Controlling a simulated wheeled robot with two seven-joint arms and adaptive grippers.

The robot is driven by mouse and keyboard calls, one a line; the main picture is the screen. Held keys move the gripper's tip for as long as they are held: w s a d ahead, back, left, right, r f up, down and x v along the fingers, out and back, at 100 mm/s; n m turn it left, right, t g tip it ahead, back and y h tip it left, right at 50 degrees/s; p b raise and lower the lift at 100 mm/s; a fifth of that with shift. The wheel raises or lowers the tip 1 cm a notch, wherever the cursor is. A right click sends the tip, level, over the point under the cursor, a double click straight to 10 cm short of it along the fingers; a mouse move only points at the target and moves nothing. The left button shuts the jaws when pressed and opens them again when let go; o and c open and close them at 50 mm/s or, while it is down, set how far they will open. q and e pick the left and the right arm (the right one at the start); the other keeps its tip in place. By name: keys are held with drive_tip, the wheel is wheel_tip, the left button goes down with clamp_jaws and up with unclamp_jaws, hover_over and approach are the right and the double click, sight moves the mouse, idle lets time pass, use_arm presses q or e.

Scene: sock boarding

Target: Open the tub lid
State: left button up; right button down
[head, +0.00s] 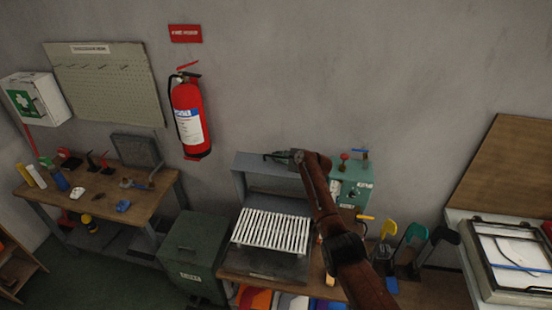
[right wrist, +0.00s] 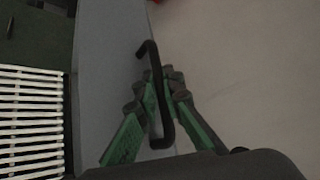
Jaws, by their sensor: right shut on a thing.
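The tub lid (head: 262,180) is a grey panel standing raised, close to upright, at the back of the tub. The tub (head: 268,263) is open, and a white slatted rack (head: 270,231) shows in it. My right gripper (head: 294,157) is at the lid's top edge, its arm reaching in from the lower right. In the right wrist view its green-padded fingers (right wrist: 160,80) are shut on the black bar handle (right wrist: 154,120), beside the grey lid (right wrist: 103,80). The rack shows at the left there. My left gripper is not in view.
A teal control box (head: 352,184) stands just right of the lid, partly hidden by my arm. A green bin (head: 194,255) is left of the tub. A red fire extinguisher (head: 189,118) hangs on the wall behind. Coloured hooked forms (head: 412,236) stand to the right.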

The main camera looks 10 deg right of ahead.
drive_tip(key=c, duration=2.3)
unclamp_jaws()
drive_tip(key=shift+s, duration=0.1)
drive_tip(key=v, duration=1.1)
drive_tip(key=shift+s+d+r, duration=0.1)
drive_tip(key=shift+s+d, duration=0.15)
drive_tip(key=shift+s, duration=0.1)
drive_tip(key=shift+c, duration=0.4)
